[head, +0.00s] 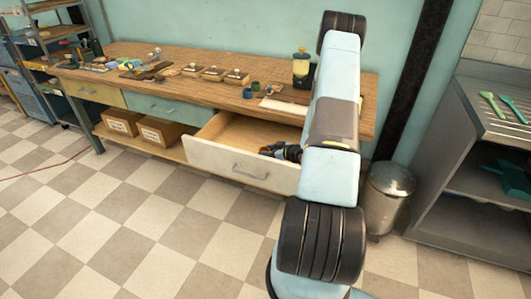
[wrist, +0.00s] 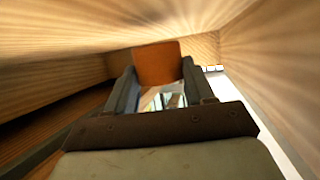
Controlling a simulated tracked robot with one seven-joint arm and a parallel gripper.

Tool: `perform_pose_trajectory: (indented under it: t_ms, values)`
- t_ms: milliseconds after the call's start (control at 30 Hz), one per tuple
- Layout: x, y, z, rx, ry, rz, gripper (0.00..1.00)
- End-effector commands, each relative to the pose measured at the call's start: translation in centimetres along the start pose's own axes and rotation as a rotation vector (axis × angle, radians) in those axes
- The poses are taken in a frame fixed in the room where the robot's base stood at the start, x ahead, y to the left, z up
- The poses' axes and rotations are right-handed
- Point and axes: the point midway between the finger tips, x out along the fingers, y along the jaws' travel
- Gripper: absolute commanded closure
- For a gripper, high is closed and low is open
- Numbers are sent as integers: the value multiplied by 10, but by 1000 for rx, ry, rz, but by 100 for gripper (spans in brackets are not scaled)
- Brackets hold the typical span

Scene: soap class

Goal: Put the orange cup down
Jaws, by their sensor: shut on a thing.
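The orange cup (wrist: 158,62) shows between the fingertips in the wrist view. My gripper (wrist: 160,78) is shut on it, with one finger at each side. In the head view my gripper (head: 270,150) is at the open drawer (head: 240,164), behind the right part of its front panel. I cannot make out the cup in the head view. Wooden surfaces surround the gripper and cup in the wrist view. Whether the cup touches the drawer floor cannot be told.
The wooden workbench (head: 150,62) holds several small tools, dishes, small cups and a yellow-topped bottle (head: 301,68). Cardboard boxes (head: 158,132) sit on its lower shelf. A metal bin (head: 388,195) and a steel counter (head: 480,150) stand at right. The tiled floor in front is clear.

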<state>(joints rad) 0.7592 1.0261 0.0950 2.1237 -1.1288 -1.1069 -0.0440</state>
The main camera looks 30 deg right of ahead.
Motion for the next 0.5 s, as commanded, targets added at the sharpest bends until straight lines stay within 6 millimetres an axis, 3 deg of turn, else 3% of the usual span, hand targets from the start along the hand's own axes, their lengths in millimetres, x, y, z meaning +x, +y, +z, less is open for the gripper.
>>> perform_pose_trajectory:
  t_ms: [267, 300, 500]
  values:
    - [2, 0, 5, 0, 0, 0, 76]
    - [2, 0, 5, 0, 0, 0, 46]
    - [2, 0, 4, 0, 0, -1, 27]
